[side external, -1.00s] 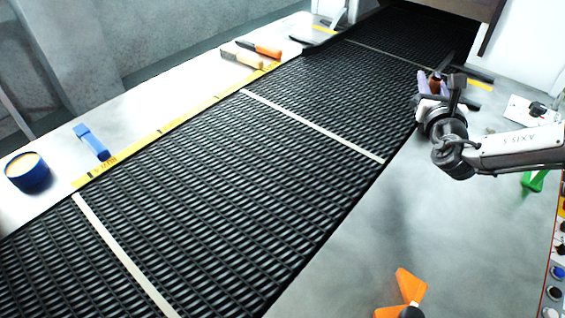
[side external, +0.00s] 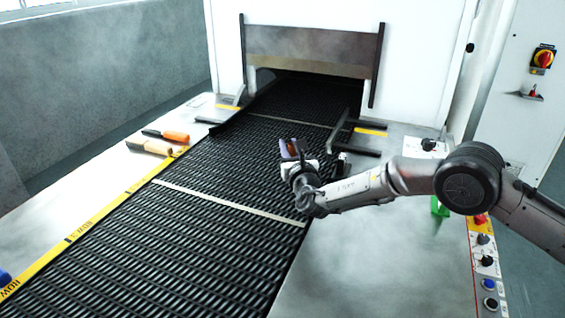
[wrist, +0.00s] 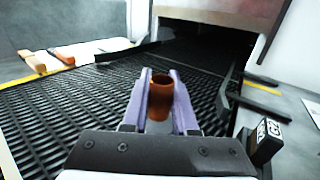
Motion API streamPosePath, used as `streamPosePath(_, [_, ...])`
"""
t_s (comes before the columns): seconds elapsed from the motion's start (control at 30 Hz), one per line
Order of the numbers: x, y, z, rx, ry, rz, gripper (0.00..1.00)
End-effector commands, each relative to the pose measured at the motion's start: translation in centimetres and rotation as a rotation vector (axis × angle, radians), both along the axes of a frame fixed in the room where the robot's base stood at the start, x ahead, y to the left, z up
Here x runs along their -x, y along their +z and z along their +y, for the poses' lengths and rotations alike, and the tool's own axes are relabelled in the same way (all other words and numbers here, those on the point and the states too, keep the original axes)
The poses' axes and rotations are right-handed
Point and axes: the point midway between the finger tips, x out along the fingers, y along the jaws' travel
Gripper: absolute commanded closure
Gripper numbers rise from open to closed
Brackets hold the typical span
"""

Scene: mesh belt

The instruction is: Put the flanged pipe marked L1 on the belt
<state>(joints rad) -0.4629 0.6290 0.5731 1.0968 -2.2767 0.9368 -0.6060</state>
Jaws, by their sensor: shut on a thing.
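My gripper (wrist: 160,98) has its two purple fingers shut on an orange-brown, hollow, round pipe (wrist: 159,90), held upright with its open rim up. No L1 mark can be read on it. In the side view my gripper (side external: 291,150) is over the right part of the black mesh belt (side external: 165,245), with the pipe small and dark between the fingers. The belt (wrist: 75,110) also shows below and around the fingers in the wrist view. I cannot tell how far the pipe is above the belt.
A dark piece with a white label (wrist: 265,137) is right of my gripper. A tunnel opening with a brown panel (side external: 312,52) stands at the belt's far end, with dark guide rails. An orange-handled tool (side external: 174,136) and a wooden-handled brush (side external: 150,147) lie left of the belt.

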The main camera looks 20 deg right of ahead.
Motion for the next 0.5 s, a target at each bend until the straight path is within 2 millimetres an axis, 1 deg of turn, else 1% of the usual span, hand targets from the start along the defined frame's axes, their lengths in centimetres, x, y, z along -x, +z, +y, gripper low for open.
streamPosePath(0.03, [-0.7, -0.4, 0.2, -0.002, -0.001, -0.007, 1.0])
streamPosePath(0.1, [-1.3, -1.2, 0.3, -0.002, -0.001, -0.007, 1.0])
streamPosePath(0.2, [-1.9, -1.8, 0.5, -0.002, -0.001, -0.01, 1.0])
streamPosePath(0.37, [-2.3, -2.3, 0.6, -0.002, -0.001, -0.01, 1.0])
streamPosePath(0.47, [-2.7, -2.9, 0.8, -0.002, -0.001, -0.009, 1.0])
streamPosePath(0.5, [-2.7, -3.5, 0.8, -0.001, -0.001, -0.006, 1.0])
